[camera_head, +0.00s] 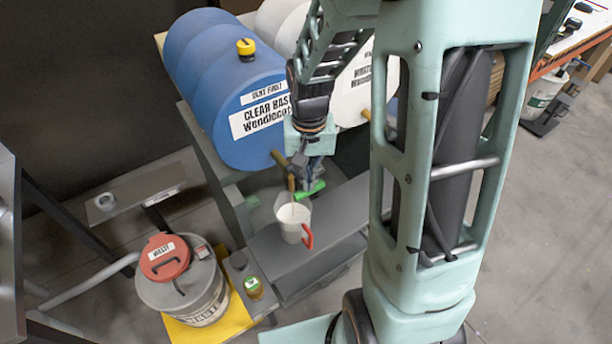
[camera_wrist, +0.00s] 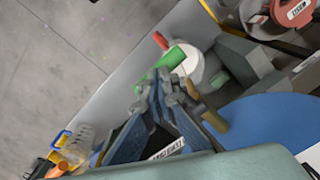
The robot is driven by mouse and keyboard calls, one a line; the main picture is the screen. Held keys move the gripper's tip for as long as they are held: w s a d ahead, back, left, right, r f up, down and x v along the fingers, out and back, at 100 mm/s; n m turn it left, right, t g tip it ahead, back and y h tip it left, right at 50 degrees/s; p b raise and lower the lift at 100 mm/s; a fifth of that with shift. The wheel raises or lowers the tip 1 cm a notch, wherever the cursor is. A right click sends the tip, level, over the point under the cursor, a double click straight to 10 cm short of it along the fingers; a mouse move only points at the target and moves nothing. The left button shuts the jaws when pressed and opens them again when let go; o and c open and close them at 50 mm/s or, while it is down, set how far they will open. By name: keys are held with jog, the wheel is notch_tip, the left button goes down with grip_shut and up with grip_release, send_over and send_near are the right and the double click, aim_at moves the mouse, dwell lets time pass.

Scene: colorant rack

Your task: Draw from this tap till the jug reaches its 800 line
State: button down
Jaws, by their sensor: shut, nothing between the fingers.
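The blue drum (camera_head: 225,95) labelled "CLEAR BASE" lies on its side, with a brass tap (camera_head: 280,158) low on its front. A green tap lever (camera_head: 311,189) shows by the tap; it also shows in the wrist view (camera_wrist: 163,63). The white jug (camera_head: 290,232) with a red handle stands upright under the tap on a grey ledge; it also shows in the wrist view (camera_wrist: 190,58). A tan streak runs from the tap towards the jug's mouth. The jug's scale and level are unreadable. My gripper (camera_head: 303,182) is shut and empty, close against the lever; whether they touch is unclear.
A waste bucket (camera_head: 195,292) with a red lid stands on a yellow mat at the lower left. A small jar (camera_head: 253,287) sits left of the jug. A white drum (camera_head: 352,95) lies beside the blue one.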

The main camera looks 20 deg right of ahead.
jog(key=shift+r, duration=0.3)
jog(key=shift+r+p, duration=1.85)
jog(key=shift+r, duration=0.65)
notch_tip(320, 180, down, 3)
jog(key=shift+r+b, duration=0.1)
jog(key=shift+b, duration=0.85)
jog(key=shift+f, duration=0.25)
dwell(1.2)
jog(key=shift+f+b, duration=1.5)
jog(key=shift+f, duration=0.1)
jog(key=shift+r, duration=0.1)
jog(key=shift+r+p, duration=1.4)
jog(key=shift+r, duration=0.35)
